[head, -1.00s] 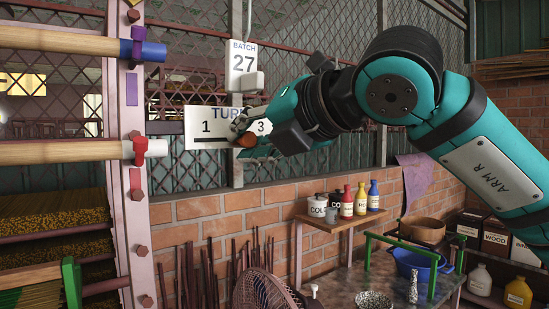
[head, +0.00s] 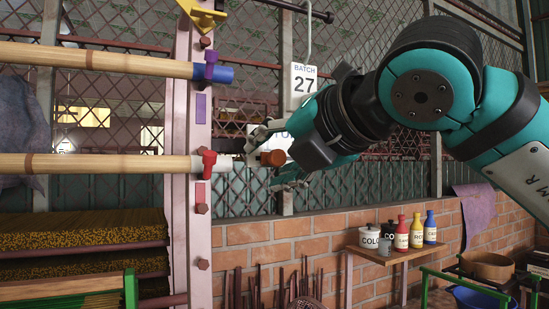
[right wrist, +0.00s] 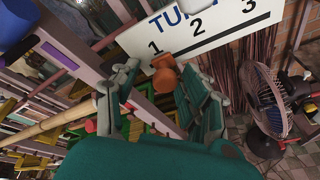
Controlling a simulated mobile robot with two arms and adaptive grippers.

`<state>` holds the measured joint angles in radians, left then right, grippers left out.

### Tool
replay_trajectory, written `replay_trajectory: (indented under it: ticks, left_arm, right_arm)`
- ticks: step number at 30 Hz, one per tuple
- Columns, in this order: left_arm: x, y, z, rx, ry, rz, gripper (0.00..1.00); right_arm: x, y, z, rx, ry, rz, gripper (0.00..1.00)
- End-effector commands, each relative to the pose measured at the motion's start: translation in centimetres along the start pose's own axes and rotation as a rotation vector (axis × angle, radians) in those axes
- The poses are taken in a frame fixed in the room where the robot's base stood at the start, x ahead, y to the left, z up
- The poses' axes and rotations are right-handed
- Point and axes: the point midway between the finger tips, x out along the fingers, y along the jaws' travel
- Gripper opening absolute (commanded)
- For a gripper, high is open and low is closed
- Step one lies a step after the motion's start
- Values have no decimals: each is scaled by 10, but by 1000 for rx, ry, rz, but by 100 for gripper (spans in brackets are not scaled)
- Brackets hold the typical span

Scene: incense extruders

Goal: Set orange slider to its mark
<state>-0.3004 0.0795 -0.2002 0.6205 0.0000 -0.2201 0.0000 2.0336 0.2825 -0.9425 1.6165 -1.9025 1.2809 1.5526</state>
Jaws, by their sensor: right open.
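The orange slider (head: 273,158) is a short round knob on the white numbered board (right wrist: 205,30), which carries 1, 2, 3 and a black line. In the right wrist view the slider (right wrist: 164,76) shows close to the 1. My right gripper (head: 282,158) is open at the board, and in the right wrist view its fingers (right wrist: 160,84) stand on either side of the knob. I cannot tell whether either finger touches it. In the head view my gripper hides most of the board, and I cannot make out the slider's mark. My left gripper is not in view.
A pink post (head: 194,130) stands left of the board, with two wooden rollers (head: 100,164) ending at it in blue and white-red fittings. A mesh wall is behind. A shelf with bottles (head: 402,236) is below right. A fan (right wrist: 268,118) stands below the board.

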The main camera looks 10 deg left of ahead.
Motion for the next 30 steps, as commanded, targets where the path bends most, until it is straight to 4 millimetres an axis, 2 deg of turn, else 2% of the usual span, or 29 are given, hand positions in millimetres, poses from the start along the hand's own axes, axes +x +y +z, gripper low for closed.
replay_trajectory:
  ticks: [4, 7, 15, 21, 25, 30]
  left_arm:
    - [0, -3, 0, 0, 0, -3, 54]
    - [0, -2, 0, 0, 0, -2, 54]
    - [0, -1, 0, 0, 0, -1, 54]
    - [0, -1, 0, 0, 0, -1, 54]
    - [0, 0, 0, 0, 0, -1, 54]
    - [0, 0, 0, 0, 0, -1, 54]
  right_arm:
    - [-5, 0, 1, 0, -2, 1, 45]
    - [-17, 0, 2, -1, -4, 1, 45]
    - [-74, 1, 1, -1, -4, 2, 45]
    - [-106, 1, 0, -1, -1, 1, 45]
    - [-117, 1, 0, -1, -1, 0, 45]
    - [-120, 1, -1, -1, 1, 0, 45]
